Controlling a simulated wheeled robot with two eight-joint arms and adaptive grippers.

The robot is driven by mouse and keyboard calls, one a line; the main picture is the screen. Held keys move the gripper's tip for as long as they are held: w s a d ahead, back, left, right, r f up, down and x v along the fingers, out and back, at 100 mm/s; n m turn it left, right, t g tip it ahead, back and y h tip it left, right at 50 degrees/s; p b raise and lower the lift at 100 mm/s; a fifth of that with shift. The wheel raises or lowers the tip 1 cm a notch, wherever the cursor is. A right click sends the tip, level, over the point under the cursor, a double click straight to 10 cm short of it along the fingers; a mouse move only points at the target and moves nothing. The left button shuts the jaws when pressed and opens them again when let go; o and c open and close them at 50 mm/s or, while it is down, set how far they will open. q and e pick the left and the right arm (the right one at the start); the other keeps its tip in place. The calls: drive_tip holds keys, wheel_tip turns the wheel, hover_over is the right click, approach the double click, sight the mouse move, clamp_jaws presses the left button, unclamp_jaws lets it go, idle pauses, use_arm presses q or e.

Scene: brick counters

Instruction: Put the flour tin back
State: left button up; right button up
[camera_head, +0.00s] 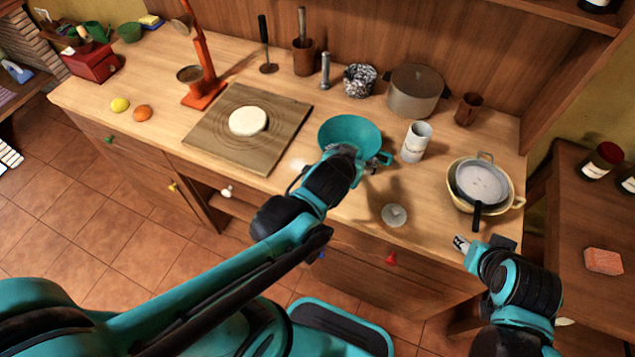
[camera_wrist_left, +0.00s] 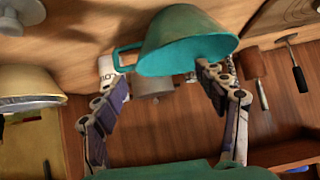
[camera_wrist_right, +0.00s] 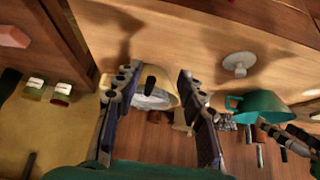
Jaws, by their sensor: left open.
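A pale cylindrical tin (camera_head: 416,141) with a brownish band, which looks like the flour tin, stands upright on the counter, right of the teal bowl (camera_head: 350,134). A round white lid with a knob (camera_head: 394,215) lies nearer the front edge and shows in the right wrist view (camera_wrist_right: 240,65). My left gripper (camera_head: 358,160) is open at the bowl's near side. In the left wrist view its fingers (camera_wrist_left: 160,88) are spread, with the bowl (camera_wrist_left: 185,45) before them; contact is unclear. My right gripper (camera_head: 463,243) is open and empty at the counter's front right edge (camera_wrist_right: 155,85).
A yellow bowl (camera_head: 512,201) holding a strainer (camera_head: 482,183) stands at the right end. A lidded pot (camera_head: 415,92), brown cup (camera_head: 468,109) and speckled mortar (camera_head: 360,80) stand behind. A board with dough (camera_head: 248,121) lies left. Front counter around the lid is mostly clear.

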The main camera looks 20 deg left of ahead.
use_arm(q)
drive_tip(key=s+a+g, duration=0.3)
drive_tip(key=s+a, duration=0.2)
drive_tip(key=s, duration=0.6)
drive_tip(key=shift+s+r, duration=0.15)
drive_tip(key=shift+s, duration=0.2)
